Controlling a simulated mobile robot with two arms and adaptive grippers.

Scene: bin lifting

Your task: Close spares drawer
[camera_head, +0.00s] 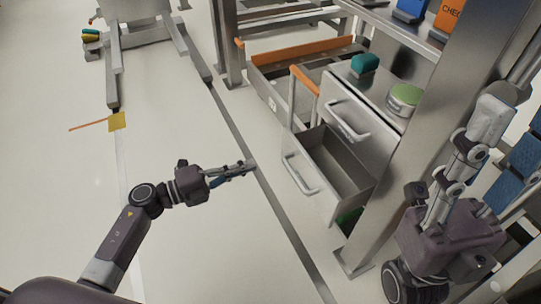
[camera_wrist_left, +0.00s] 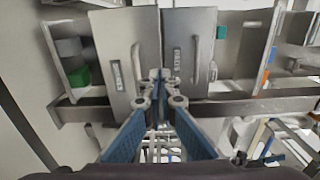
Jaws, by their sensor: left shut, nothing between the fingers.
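The open drawer (camera_head: 345,166) is the lower one in a grey two-drawer cabinet. It is pulled out and looks empty. Its front (camera_head: 303,190) has a bar handle, and it shows in the left wrist view too (camera_wrist_left: 115,42). The upper drawer (camera_head: 358,122) above it is shut, also seen in the wrist view (camera_wrist_left: 197,35). The labels on both fronts are too small to read surely. My left gripper (camera_head: 245,167) is shut and empty, out in front of the lower drawer's front and apart from it.
A teal item (camera_head: 365,63) and a green round tin (camera_head: 404,98) stand on the cabinet top. A metal post (camera_head: 385,170) stands beside the cabinet. The floor (camera_head: 200,245) around my left arm is clear.

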